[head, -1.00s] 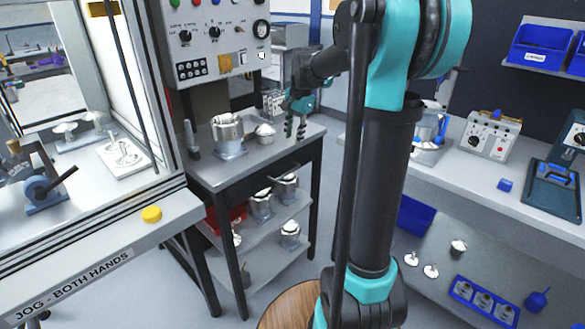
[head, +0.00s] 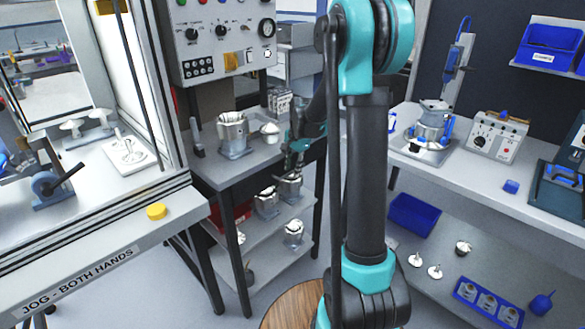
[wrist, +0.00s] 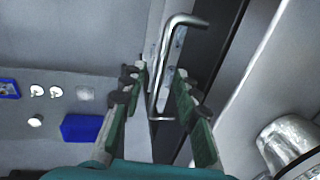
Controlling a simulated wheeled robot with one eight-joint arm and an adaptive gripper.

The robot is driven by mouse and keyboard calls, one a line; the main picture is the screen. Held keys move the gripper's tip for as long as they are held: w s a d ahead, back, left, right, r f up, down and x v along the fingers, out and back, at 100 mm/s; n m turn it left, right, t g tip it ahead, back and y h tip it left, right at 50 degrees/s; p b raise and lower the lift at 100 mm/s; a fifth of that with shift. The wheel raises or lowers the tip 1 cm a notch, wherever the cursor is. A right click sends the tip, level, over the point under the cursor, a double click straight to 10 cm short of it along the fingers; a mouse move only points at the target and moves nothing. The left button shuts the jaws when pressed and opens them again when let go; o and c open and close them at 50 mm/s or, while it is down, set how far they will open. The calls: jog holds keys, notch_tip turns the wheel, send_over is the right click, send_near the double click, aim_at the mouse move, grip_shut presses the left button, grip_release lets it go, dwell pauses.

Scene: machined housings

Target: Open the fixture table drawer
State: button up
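The fixture table (head: 225,172) is a grey-topped table with dark legs, left of my arm in the head view. My gripper (head: 288,172) is low at its front edge near the right corner, covering the drawer front there. In the wrist view a bent silver bar handle (wrist: 165,62) stands on a dark drawer front (wrist: 203,70). My gripper (wrist: 160,80) is open, with one green finger on each side of the handle. I see no drawer gap.
A metal housing (head: 233,135) and a small round part (head: 270,132) stand on the tabletop. Several housings sit on shelves below. The machine with a yellow button (head: 157,211) is at left. A workbench (head: 480,180) is at right. Grey floor lies between.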

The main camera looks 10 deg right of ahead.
grip_shut()
dwell(0.4)
jog(key=shift+s, duration=0.1)
jog(key=s+d, duration=0.7)
jog(key=s, duration=0.2)
jog(key=s+d, duration=0.7)
jog(key=s, duration=0.3)
grip_release()
notch_tip(320, 180, up, 12)
jog(key=s+d, duration=0.1)
jog(key=s, duration=0.1)
jog(key=shift+f, duration=0.15)
dwell(0.3)
